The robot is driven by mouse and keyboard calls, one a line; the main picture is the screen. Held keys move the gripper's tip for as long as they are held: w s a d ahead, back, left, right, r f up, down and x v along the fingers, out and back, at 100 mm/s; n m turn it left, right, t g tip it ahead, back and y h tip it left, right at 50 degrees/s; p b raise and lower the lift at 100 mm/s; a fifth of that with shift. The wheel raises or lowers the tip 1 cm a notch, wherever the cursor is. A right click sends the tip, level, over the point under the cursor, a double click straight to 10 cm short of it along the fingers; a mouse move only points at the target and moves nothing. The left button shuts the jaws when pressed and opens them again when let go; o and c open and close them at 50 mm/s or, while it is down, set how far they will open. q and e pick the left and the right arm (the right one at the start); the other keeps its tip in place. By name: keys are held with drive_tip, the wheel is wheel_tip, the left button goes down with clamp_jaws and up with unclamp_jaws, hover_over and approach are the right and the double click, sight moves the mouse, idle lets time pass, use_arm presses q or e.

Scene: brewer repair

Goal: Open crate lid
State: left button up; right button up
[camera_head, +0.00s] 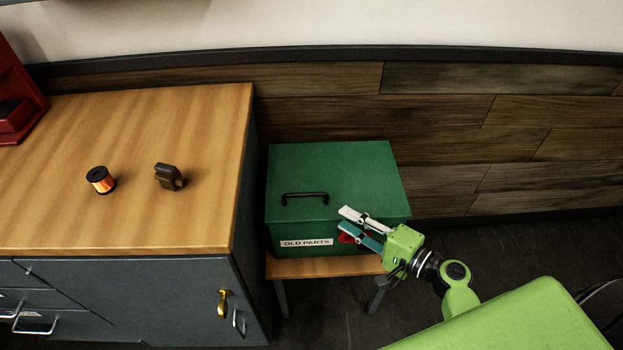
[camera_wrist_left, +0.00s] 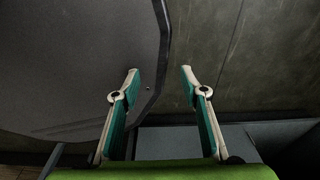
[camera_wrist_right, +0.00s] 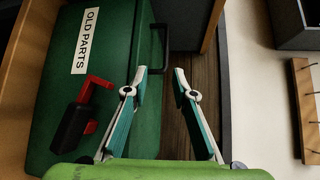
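The green crate (camera_head: 380,232) stands on a small wooden stand, with an "OLD PARTS" label on its front. Its lid (camera_head: 340,165) is shut and has a black handle (camera_head: 304,197), which also shows in the right wrist view (camera_wrist_right: 164,45). A red-and-black part (camera_wrist_right: 84,115) is at the crate's front, mostly hidden behind my gripper in the head view. My right gripper (camera_head: 343,220) is open and empty by the crate's front right, to the right of the handle. My left gripper (camera_wrist_left: 160,72) shows only in the left wrist view, open and empty.
A wooden-topped cabinet (camera_head: 130,225) stands left of the crate, with an orange-wound spool (camera_head: 101,180) and a small dark part (camera_head: 169,177) on it. A wood-panelled wall is behind the crate.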

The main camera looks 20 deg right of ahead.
sight(308, 195)
drive_tip(key=x, duration=0.4)
drive_tip(key=r+x, duration=0.1)
drive_tip(key=x, duration=0.8)
drive_tip(key=shift+w+a+r, duration=0.1)
drive_tip(key=shift+w+a, duration=0.15)
drive_tip(key=shift+a, duration=0.05)
drive_tip(key=shift+c, duration=0.4)
clamp_jaws()
